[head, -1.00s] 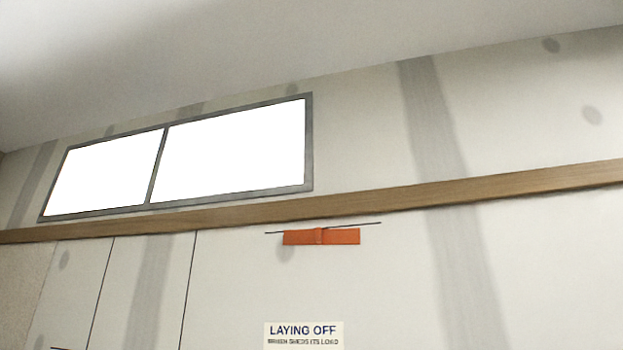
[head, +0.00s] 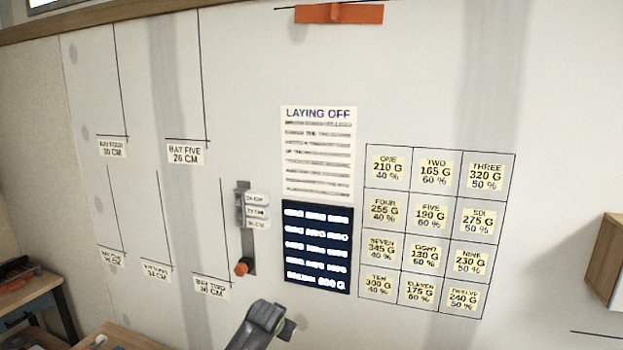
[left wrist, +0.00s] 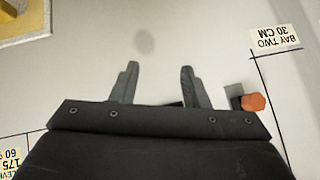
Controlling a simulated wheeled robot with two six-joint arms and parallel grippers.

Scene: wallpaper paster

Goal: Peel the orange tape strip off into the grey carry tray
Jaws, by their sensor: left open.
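An orange strip (head: 338,14), the only tape-like orange piece in view, lies flat on the wall along a thin dark line at the top of the head view, with a small raised band at its middle. I see no grey carry tray that I can be sure of. My left arm comes up at the bottom middle of the head view, well below the strip. In the left wrist view my left gripper (left wrist: 158,76) is open, its two fingers apart with only pale wall between them. My right gripper is not in view.
An orange knob (head: 241,268) sits on a grey wall slider left of my arm; it also shows in the left wrist view (left wrist: 253,102). A dark panel (head: 317,247) and label grid (head: 437,230) are on the wall. A wooden box (head: 606,262) juts out at right. A bench (head: 30,293) stands lower left.

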